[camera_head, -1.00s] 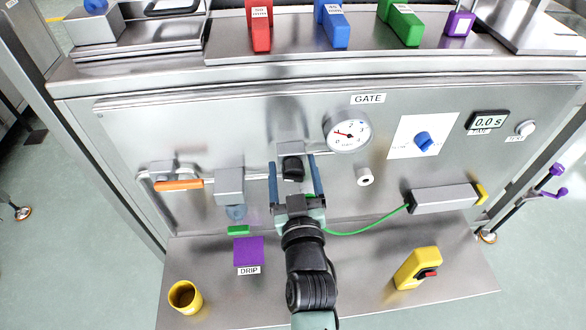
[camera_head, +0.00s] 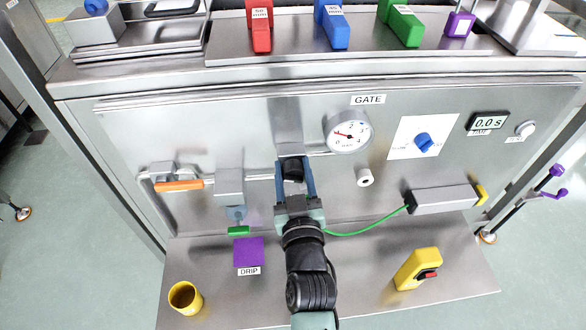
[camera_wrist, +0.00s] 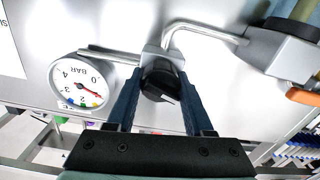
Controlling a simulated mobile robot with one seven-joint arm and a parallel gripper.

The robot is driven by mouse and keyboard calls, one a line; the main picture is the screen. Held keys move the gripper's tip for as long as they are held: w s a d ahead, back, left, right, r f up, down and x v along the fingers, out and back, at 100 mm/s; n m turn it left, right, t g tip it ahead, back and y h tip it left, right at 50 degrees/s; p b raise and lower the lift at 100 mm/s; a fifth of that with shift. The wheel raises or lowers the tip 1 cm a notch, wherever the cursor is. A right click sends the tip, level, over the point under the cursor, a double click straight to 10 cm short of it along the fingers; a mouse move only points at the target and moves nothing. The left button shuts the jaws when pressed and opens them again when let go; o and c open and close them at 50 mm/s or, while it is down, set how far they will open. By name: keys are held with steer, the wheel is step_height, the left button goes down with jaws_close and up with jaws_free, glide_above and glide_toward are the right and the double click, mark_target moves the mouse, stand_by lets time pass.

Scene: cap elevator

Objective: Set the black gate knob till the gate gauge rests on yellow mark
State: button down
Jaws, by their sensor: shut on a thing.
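The black gate knob (camera_head: 293,169) sits on a grey valve block on the panel, left of the gate gauge (camera_head: 348,131). It also shows in the wrist view (camera_wrist: 160,84), with a pale mark on its face. My gripper (camera_head: 294,163) is shut on the knob, one blue finger on each side; the wrist view shows both fingers (camera_wrist: 160,76). The gauge appears upside down in the wrist view (camera_wrist: 82,82), with small coloured marks at its rim. Its red needle points low on the scale, near 1. Whether it touches the yellow mark is too small to tell.
An orange-handled valve (camera_head: 179,185) is left of the knob. A white round knob (camera_head: 365,177) and a green cable (camera_head: 370,229) are on the right. A yellow cup (camera_head: 185,297) and a yellow tool (camera_head: 418,269) stand on the lower shelf.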

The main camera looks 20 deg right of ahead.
steer(key=m+p, duration=0.1)
steer(key=m, duration=0.2)
steer(key=shift+d+m, duration=0.1)
steer(key=shift+m, duration=2.1)
steer(key=shift+f, duration=0.1)
steer(key=shift+c, duration=1.5)
jaws_free()
steer(key=p+v, duration=0.1)
steer(key=v, duration=1.2)
